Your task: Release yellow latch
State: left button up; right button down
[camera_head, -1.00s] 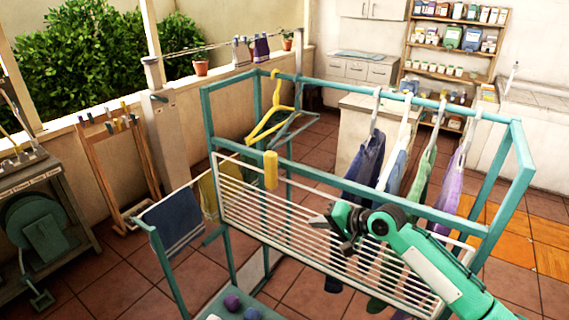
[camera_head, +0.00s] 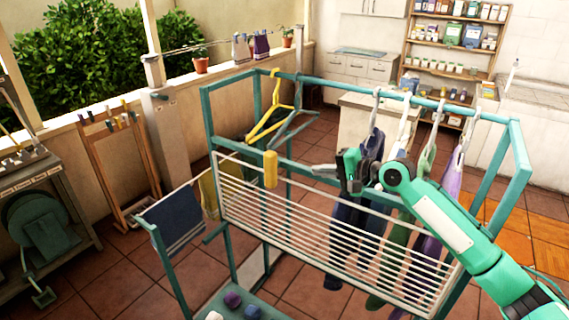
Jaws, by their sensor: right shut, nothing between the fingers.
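The yellow latch (camera_head: 270,169) is a small upright yellow block on the front bar of the teal drying rack, at the upper left of the white slatted panel (camera_head: 320,232). My right gripper (camera_head: 318,170) is to the right of the latch at about its height in the picture, apart from it. Its fingers point left toward the latch, and it looks shut and empty. My green right arm comes in from the lower right and covers part of the panel and the clothes. My left gripper is not in view.
The teal rack frame (camera_head: 517,150) surrounds the panel. Yellow and grey hangers (camera_head: 268,124) hang behind the latch. Dark, green and purple clothes (camera_head: 372,150) hang behind my gripper. A blue towel (camera_head: 172,222) hangs at the left. The space in front of the latch is clear.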

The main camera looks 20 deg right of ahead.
aim_at(275, 165)
jog(key=p+x, duration=0.1)
jog(key=x, duration=0.3)
jog(key=p+x, duration=0.2)
jog(key=x, duration=0.2)
jog(key=r+p+x, duration=0.1)
jog(key=p+x, duration=0.1)
jog(key=x, duration=0.2)
jog(key=shift+w+a, duration=0.1)
jog(key=shift+a, duration=0.1)
jog(key=shift+w, duration=0.1)
